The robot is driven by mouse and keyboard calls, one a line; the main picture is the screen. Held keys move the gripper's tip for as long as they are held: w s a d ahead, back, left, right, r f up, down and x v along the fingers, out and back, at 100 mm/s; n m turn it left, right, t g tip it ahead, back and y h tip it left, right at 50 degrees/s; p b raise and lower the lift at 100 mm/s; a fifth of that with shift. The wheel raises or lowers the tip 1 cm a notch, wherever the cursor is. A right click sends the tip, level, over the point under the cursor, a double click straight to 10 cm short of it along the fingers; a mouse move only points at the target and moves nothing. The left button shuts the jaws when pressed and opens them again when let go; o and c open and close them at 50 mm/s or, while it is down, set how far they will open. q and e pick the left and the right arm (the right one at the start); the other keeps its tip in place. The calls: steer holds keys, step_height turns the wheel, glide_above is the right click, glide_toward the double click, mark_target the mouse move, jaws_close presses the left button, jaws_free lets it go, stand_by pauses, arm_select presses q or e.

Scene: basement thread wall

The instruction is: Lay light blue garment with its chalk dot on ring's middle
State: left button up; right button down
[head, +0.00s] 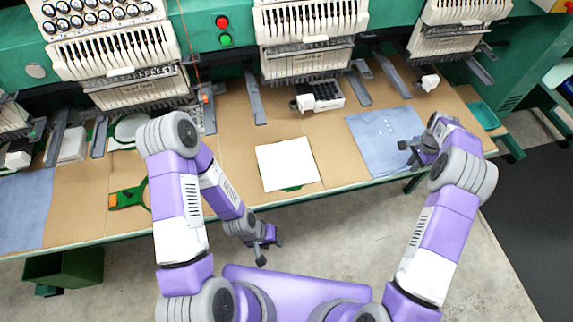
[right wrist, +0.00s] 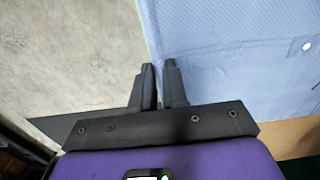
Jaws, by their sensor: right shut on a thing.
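The light blue garment (head: 375,142) lies flat on the right part of the table. Small white marks show on it in the head view, and a white dot (right wrist: 307,46) shows on it in the right wrist view; I cannot tell which is the chalk dot. My right gripper (head: 406,155) is shut on the garment's edge, its fingers (right wrist: 160,78) nearly together there. A white square sheet (head: 286,163) lies at the table's middle, with a bit of green ring (head: 293,188) showing below its front edge; the rest is hidden. My left gripper (head: 269,252) is open and empty, in front of the table.
Embroidery machine heads (head: 310,35) line the back of the table (head: 230,170), with grey arms reaching forward. A green frame with an orange part (head: 128,196) lies at left. Another blue cloth (head: 25,205) lies at far left. Bare cardboard separates the white sheet and garment.

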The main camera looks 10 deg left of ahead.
steer(key=shift+r+p, duration=1.45)
steer(key=shift+r, duration=1.15)
steer(key=shift+f, duration=0.1)
